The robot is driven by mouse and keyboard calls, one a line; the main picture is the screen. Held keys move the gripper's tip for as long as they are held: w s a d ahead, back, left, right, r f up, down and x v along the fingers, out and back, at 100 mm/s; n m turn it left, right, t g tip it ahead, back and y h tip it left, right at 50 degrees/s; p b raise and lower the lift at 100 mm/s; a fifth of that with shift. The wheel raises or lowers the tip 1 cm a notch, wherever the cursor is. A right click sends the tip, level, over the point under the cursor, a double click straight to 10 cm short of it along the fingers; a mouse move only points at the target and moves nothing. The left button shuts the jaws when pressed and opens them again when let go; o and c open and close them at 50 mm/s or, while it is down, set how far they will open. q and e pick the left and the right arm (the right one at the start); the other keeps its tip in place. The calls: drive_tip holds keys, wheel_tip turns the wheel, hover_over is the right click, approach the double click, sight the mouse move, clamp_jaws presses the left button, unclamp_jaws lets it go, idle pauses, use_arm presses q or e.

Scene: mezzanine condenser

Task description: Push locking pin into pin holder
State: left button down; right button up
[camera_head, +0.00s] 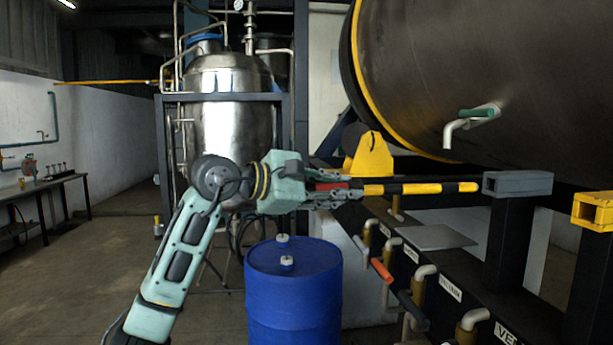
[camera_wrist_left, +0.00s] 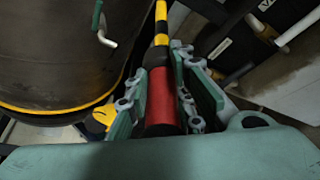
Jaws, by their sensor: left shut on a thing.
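The locking pin is a rod with black and yellow stripes (camera_head: 420,188) and a red grip. My left gripper (camera_head: 347,190) is shut on the red grip, and the pin points level to the right. In the left wrist view the red grip (camera_wrist_left: 161,100) lies between the fingers, with the striped rod running away from it. The grey block (camera_head: 517,184), which looks like the pin holder, sits on a dark post just right of the pin's tip. The tip and the block look nearly in line; I cannot tell whether they touch. My right gripper is not in view.
A yellow bracket (camera_head: 593,212) stands right of the grey block. A large dark tank (camera_head: 490,80) hangs above. Pipes with handles (camera_head: 381,270) line the dark frame below. A blue drum (camera_head: 293,295) stands under my left gripper, and a steel vessel (camera_head: 230,110) is behind it.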

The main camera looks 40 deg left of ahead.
use_arm(q)
drive_tip(key=shift+s+r, duration=0.25)
drive_tip(key=shift+s, duration=0.1)
drive_tip(key=shift+d, duration=0.1)
drive_tip(key=shift+w+f, duration=0.1)
drive_tip(key=shift+w+d, duration=0.1)
drive_tip(key=shift+w, duration=0.1)
drive_tip(key=shift+w+d+p, duration=0.3)
drive_tip(key=shift+p, duration=0.05)
drive_tip(key=shift+w+d, duration=0.35)
drive_tip(key=shift+w, duration=0.1)
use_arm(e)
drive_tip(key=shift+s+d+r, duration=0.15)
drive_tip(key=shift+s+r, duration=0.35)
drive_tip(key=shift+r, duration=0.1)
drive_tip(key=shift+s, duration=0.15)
use_arm(q)
drive_tip(key=shift+w+d+p, duration=0.15)
drive_tip(key=shift+w+p, duration=0.05)
drive_tip(key=shift+p, duration=0.2)
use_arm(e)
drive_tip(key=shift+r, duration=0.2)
